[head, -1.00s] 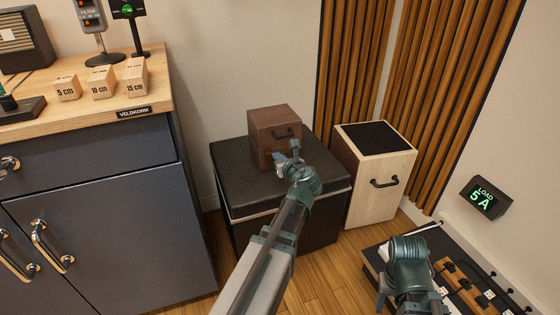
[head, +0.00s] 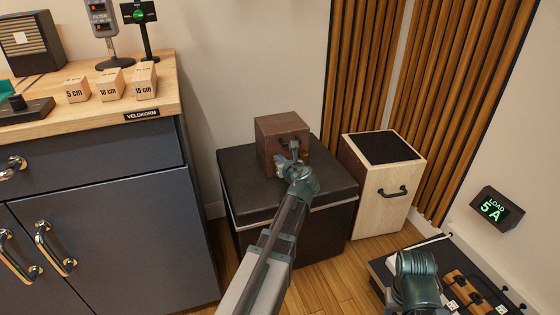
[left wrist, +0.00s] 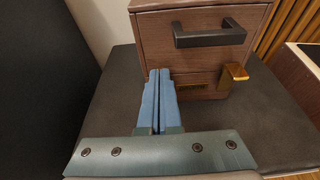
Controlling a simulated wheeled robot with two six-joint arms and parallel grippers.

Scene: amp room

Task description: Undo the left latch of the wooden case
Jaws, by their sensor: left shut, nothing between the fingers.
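The wooden case (head: 270,135) is a brown box on a black cabinet, with a dark handle on its front. In the left wrist view the case (left wrist: 165,50) shows its black handle (left wrist: 208,36), a brass latch (left wrist: 234,74) at the right of the lid seam, and a small dark brass plate (left wrist: 192,91) low in the middle. My left gripper (head: 287,157) is at the front of the case. Its blue fingers (left wrist: 158,75) are shut with nothing between them, low at the left of the front. The left latch is not visible; the fingers cover part of that area. I cannot tell whether they touch the case.
The black cabinet top (head: 240,175) is clear around the case. A pale wooden box with a black top (head: 380,195) stands close on the right. A grey cupboard (head: 110,235) stands on the left. Part of my right arm shows at lower right, above a dark panel.

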